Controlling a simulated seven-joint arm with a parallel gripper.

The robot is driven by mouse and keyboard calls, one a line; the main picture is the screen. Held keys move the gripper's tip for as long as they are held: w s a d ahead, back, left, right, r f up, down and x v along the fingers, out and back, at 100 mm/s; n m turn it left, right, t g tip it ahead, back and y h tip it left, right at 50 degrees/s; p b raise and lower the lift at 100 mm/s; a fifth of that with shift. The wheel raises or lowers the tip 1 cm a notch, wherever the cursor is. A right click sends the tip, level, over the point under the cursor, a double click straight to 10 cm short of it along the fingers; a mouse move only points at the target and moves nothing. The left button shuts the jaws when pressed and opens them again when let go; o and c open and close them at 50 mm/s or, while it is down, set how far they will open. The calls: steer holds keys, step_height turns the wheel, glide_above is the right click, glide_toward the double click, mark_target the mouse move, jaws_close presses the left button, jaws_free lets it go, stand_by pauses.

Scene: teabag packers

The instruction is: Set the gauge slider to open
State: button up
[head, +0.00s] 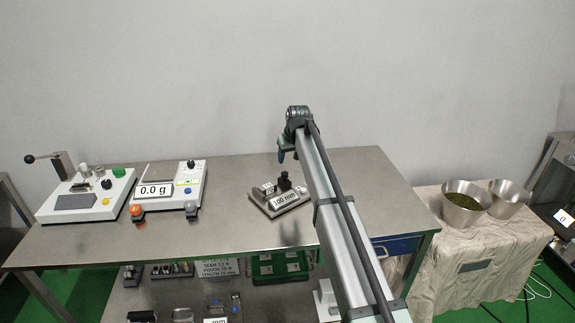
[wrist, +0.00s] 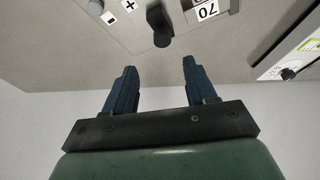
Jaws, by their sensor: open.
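The gauge (head: 268,208) is a small grey device on the steel table, with a display that seems to read 100 mm and a black knob (head: 285,182) standing up from it. In the wrist view the gauge plate (wrist: 128,38) shows + and − marks, a black knob (wrist: 158,24) and a label reading 70 (wrist: 207,11). My gripper (wrist: 159,68) is open and empty, its blue fingers apart and pointing toward the knob without touching it. In the head view my gripper (head: 283,156) is above the gauge. I cannot tell which part is the slider.
A white scale reading 0.0 g (head: 188,178) stands left of the gauge, and its edge also shows in the wrist view (wrist: 300,52). A lever device (head: 105,190) stands further left. Metal bowls (head: 462,214) are on a covered stand at right. Bare steel tabletop (head: 225,225) surrounds the gauge.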

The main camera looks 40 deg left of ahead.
steer(key=shift+v, duration=1.85)
